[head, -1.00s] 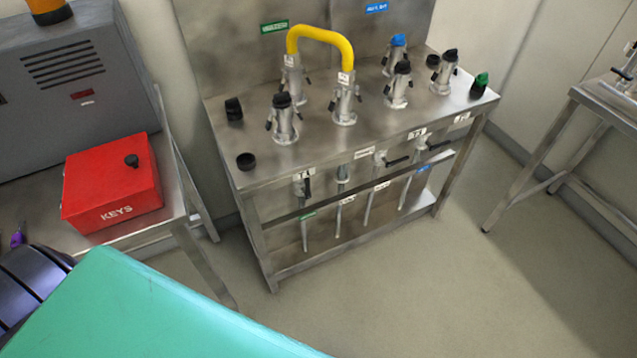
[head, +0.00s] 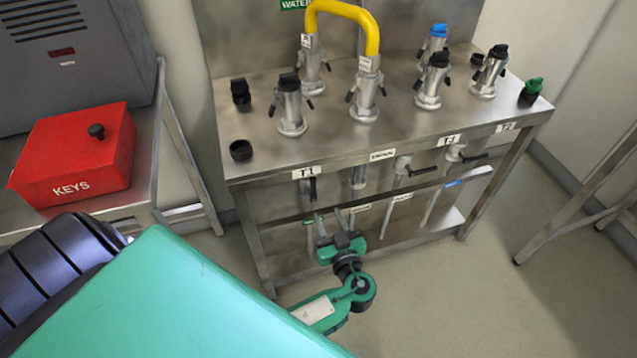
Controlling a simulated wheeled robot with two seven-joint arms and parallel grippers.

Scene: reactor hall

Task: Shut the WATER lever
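A steel bench holds a row of valves under its front edge. A green WATER sign (head: 296,4) is on the back panel at the upper left. The leftmost lever (head: 313,189), under the T1 label, has a black handle hanging down; a green tag (head: 308,222) sits on the pipe below it. The tag's text is too small to read, so I cannot confirm it is the WATER lever. My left gripper (head: 330,222), green, is in front of the bench just below this lever, fingers pointing up and apart, with nothing visibly held. My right gripper is not in view.
Two levers to the right (head: 422,171) have sideways handles. A yellow hose (head: 343,10) bridges two fittings above the bench top (head: 330,150). A red KEYS box (head: 75,155) stands on the left table. The floor in front and right is clear.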

